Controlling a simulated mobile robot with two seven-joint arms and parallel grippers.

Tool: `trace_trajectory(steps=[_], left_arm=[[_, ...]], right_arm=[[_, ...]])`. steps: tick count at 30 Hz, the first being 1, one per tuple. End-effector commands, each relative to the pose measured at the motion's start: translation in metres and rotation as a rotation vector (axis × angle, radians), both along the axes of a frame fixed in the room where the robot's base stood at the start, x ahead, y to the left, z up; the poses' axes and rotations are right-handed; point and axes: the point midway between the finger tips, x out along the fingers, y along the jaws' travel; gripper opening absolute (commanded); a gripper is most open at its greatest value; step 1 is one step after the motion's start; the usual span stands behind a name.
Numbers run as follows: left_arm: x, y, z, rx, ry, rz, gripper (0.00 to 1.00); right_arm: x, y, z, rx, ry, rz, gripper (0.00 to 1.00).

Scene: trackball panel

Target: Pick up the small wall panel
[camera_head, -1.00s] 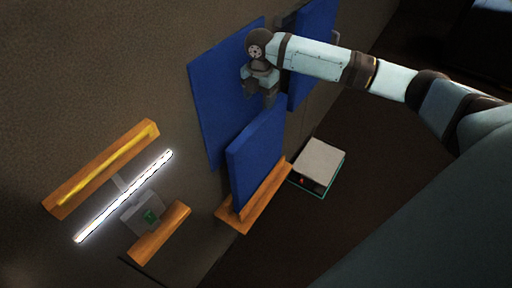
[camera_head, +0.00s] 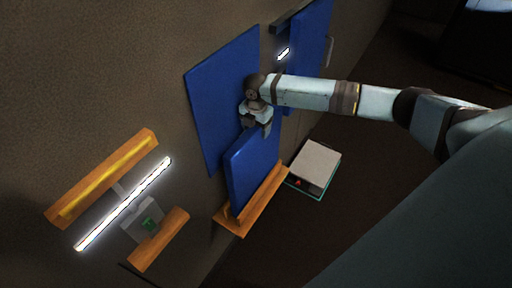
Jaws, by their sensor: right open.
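The small blue wall panel (camera_head: 252,172) leans upright on a wooden ledge (camera_head: 240,218) at the wall. A larger blue panel (camera_head: 215,105) is on the wall behind it, and another blue panel (camera_head: 313,40) is farther along. My right gripper (camera_head: 256,127) is open at the top edge of the small panel, and its fingers overlap that edge in the picture. I cannot tell whether they touch it. My left gripper is not in view.
A lit white bar (camera_head: 125,203) is on the wall at lower left, between a wooden shelf with a yellow strip (camera_head: 100,178) and a short wooden piece (camera_head: 158,240). A white-topped box (camera_head: 315,166) stands on the dark floor right of the ledge.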

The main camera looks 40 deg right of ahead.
Motion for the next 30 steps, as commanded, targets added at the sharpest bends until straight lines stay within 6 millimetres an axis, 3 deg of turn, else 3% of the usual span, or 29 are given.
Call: trace_trajectory(steps=[25, 26, 30], left_arm=[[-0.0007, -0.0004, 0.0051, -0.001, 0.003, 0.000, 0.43], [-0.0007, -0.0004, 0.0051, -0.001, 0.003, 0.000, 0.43], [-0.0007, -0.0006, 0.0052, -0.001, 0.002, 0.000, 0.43]], right_arm=[[0.0001, 0.0000, -0.0045, 0.000, 0.000, -0.001, 0.67], [0.0000, 0.0000, -0.0045, 0.000, 0.000, -0.001, 0.65], [0.0000, 0.0000, -0.0045, 0.000, 0.000, -0.001, 0.33]])
